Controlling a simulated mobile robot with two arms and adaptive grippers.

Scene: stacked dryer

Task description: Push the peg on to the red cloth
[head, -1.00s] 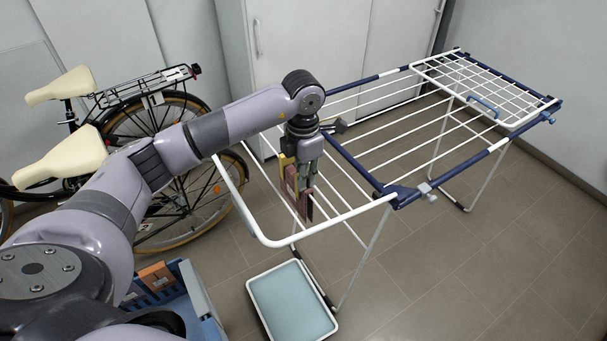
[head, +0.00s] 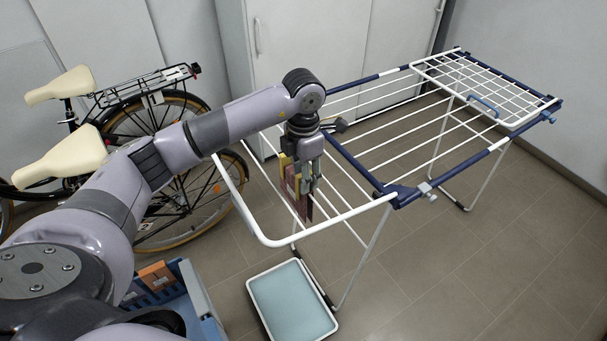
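The dark red cloth (head: 301,205) hangs from the near left part of the drying rack, below my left gripper. My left gripper (head: 311,178) points down at the cloth's upper part. Its fingers appear spread apart, with one finger in front of the cloth. A small yellow piece (head: 284,166), which looks like a peg, is at the cloth's upper left edge, beside the fingers. The gripper partly hides this spot, so I cannot tell how far the piece sits over the cloth. My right gripper is not in view.
The white and blue drying rack (head: 300,240) extends to the back right. A blue basket (head: 203,300) with an orange piece (head: 157,275) stands at lower left. A tray (head: 292,300) lies on the floor. Bicycles (head: 150,120) stand at left. The right floor is clear.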

